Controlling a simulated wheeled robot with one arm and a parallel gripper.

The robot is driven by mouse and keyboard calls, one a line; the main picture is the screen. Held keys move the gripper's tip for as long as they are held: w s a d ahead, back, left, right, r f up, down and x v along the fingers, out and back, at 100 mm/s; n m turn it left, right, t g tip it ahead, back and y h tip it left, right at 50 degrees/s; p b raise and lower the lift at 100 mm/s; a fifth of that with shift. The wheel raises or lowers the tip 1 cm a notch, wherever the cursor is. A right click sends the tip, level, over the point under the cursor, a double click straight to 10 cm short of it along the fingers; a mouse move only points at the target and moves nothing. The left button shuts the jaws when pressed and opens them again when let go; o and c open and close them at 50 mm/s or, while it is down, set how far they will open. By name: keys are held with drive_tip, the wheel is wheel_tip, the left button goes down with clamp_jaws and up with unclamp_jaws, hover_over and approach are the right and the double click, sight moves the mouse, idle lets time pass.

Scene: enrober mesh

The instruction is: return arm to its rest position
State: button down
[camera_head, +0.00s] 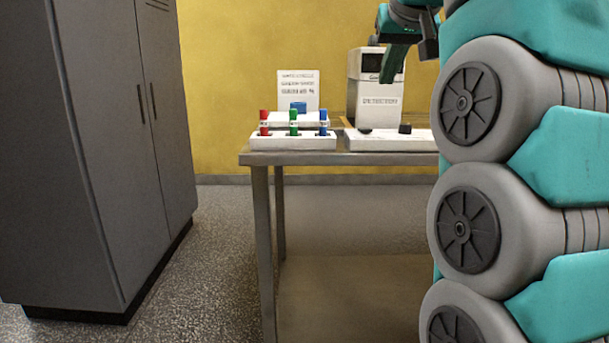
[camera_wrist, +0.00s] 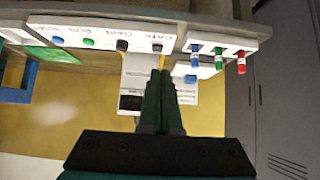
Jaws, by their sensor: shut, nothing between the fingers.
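My arm is raised in front of the table in the head view. My gripper (camera_head: 389,78) hangs from its end, dark green, pointing down in front of the white machine. In the wrist view my gripper (camera_wrist: 160,74) has its two fingers together, shut and empty. Its fingertips overlap the white machine (camera_wrist: 132,82) in that picture and hold nothing. The arm's large teal and grey links fill the right side of the head view and hide the table's right part.
The metal table (camera_head: 258,158) bears a white rack (camera_head: 290,143) with red, green and blue vials. A white panel (camera_head: 390,145) with dark knobs lies right of it. A sign (camera_head: 298,88) stands behind. A grey cabinet (camera_head: 120,130) stands left; the floor between is clear.

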drive_tip(key=s+f+n+g, duration=0.1)
drive_tip(key=s+f+g, duration=0.35)
drive_tip(key=f, duration=0.95)
drive_tip(key=s+f+m+g+p, duration=0.1)
drive_tip(key=s+f+g, duration=0.6)
drive_tip(key=s+f, duration=2.5)
drive_tip(key=shift+s+d+f, duration=0.35)
drive_tip(key=shift+f, duration=0.35)
